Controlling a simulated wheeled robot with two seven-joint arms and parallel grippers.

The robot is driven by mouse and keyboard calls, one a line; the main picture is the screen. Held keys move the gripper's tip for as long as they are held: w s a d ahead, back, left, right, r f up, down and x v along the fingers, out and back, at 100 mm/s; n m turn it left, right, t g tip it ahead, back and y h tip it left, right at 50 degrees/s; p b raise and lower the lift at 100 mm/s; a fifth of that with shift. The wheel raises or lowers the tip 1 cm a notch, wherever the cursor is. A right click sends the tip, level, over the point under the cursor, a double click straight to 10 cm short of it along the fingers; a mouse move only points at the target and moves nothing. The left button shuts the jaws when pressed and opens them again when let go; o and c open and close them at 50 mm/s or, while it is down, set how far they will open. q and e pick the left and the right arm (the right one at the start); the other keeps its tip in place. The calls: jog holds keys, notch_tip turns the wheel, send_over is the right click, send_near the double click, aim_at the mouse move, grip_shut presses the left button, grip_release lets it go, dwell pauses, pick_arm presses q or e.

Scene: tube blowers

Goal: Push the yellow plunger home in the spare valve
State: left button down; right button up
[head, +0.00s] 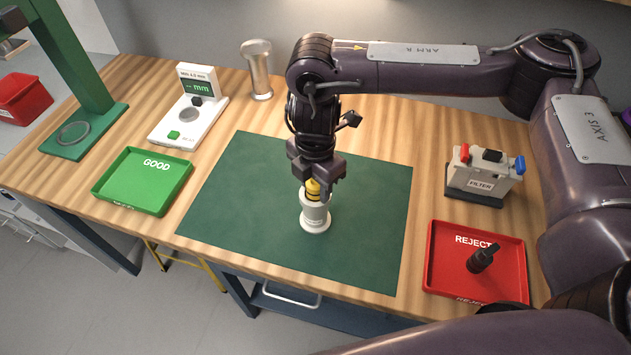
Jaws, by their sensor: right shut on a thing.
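The spare valve (316,218), a white cylinder with a wider base, stands upright on the green mat near the middle of the head view. The yellow plunger (313,191) sticks up from its top. My right gripper (314,184) points down from above and is shut on the plunger. The fingers hide part of the plunger, so how deep it sits cannot be told exactly. My left gripper is not in view.
The green mat (240,210) is otherwise clear. The green GOOD tray (125,203) is empty at left. The red REJECT tray (445,285) at right holds a black part (482,258). A filter unit (484,172), a gauge (190,120) and a metal cylinder (258,70) stand around.

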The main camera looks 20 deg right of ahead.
jog(key=shift+f, duration=0.1)
jog(key=o, duration=1.1)
jog(key=shift+s, duration=0.1)
notch_tip(320, 180, up, 8)
jog(key=shift+a, duration=0.1)
